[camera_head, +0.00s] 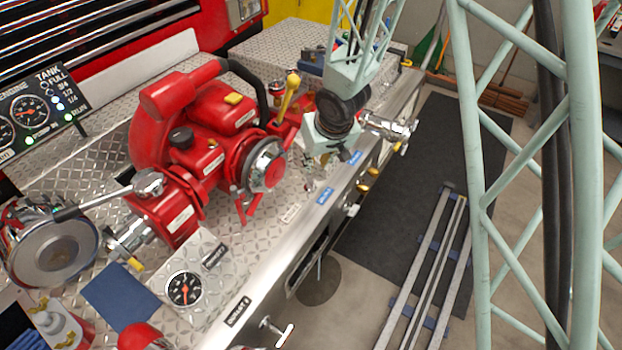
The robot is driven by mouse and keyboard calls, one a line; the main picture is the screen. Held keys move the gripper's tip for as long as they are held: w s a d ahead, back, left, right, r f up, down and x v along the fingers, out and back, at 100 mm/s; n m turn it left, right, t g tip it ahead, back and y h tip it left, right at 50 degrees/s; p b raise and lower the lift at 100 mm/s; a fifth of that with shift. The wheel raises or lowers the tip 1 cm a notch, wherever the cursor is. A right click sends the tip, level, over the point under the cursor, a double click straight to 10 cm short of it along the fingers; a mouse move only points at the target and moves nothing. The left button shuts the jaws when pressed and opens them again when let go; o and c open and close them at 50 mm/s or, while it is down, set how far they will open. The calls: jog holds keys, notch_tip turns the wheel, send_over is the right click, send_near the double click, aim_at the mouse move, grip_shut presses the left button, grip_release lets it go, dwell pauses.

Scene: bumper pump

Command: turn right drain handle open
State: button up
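My gripper (318,168) hangs at the end of my pale green arm, beside the red pump (215,130) and above the edge of the diamond-plate deck. Its fingers are small and partly hidden by the wrist, so I cannot tell whether they are open or shut. Small gold knobs (362,187) stick out of the metal front panel, below and right of the gripper, apart from it. A silver T-shaped handle (276,330) sticks out of the panel at the bottom. I cannot tell for certain which part is the right drain handle.
A blue label (325,196) lies along the deck edge. A yellow lever (289,96) and a silver outlet fitting (388,128) stand near my gripper. A dark mat (415,165) and floor rails (433,265) lie at right.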

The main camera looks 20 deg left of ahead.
aim_at(310, 179)
jog(key=shift+w+f, duration=0.1)
jog(key=shift+f, duration=0.1)
jog(key=shift+b+x, duration=3.8)
jog(key=shift+x, duration=2.9)
grip_shut()
